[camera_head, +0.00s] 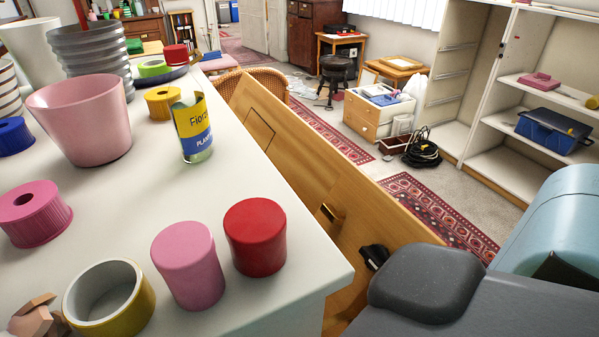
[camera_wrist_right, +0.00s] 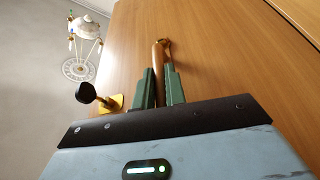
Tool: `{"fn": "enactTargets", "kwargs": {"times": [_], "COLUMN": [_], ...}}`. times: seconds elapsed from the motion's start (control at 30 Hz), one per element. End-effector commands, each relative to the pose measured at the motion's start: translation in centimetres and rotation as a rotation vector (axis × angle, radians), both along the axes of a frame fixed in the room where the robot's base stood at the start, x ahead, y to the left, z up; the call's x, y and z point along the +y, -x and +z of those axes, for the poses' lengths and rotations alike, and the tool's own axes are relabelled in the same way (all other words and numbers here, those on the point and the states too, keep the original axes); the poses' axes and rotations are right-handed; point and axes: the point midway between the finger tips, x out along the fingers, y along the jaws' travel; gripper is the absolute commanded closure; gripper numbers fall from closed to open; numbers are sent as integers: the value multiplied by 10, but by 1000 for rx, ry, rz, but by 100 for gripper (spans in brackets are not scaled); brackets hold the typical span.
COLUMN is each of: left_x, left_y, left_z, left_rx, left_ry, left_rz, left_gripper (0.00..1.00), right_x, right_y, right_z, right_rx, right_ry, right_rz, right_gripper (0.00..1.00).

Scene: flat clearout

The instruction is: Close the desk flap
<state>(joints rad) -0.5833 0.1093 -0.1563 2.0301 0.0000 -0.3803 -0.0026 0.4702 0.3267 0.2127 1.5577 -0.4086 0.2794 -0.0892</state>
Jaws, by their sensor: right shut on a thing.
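The desk flap (camera_head: 300,165) is a broad wooden panel slanting along the right side of the white table in the head view. Its wood surface also fills most of the right wrist view (camera_wrist_right: 215,60). My right gripper (camera_wrist_right: 161,85), with green fingers, is shut on a brass-coloured bar handle (camera_wrist_right: 158,58) on the panel. In the head view a brass fitting (camera_head: 330,214) shows on the panel, and my right arm hides the gripper. My left gripper is in neither view.
A black knob on a yellow plate (camera_wrist_right: 88,94) is left of my right gripper. The white table (camera_head: 120,190) carries several pots, a red cylinder (camera_head: 255,238) and a pink cylinder (camera_head: 188,267) near its edge. Patterned rugs and a white shelf (camera_head: 490,130) lie beyond.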

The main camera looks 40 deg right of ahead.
Motion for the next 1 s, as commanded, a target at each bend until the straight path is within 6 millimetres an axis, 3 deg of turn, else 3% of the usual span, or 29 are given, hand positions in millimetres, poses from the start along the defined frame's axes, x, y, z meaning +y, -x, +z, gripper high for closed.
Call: {"fn": "enactTargets", "kwargs": {"times": [0.03, 0.3, 1.0], "left_x": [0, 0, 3], "left_y": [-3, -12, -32], "left_z": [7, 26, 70], "left_rx": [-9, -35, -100], "left_ry": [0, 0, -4], "left_rz": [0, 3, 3], "left_gripper": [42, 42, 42], "right_x": [3, 20, 70], "right_y": [-3, -8, -24], "right_z": [16, 32, 57], "right_rx": [-11, 29, 131], "right_ry": [27, 154, 465], "right_rz": [3, 2, -2], "right_gripper": [100, 100, 100]}}
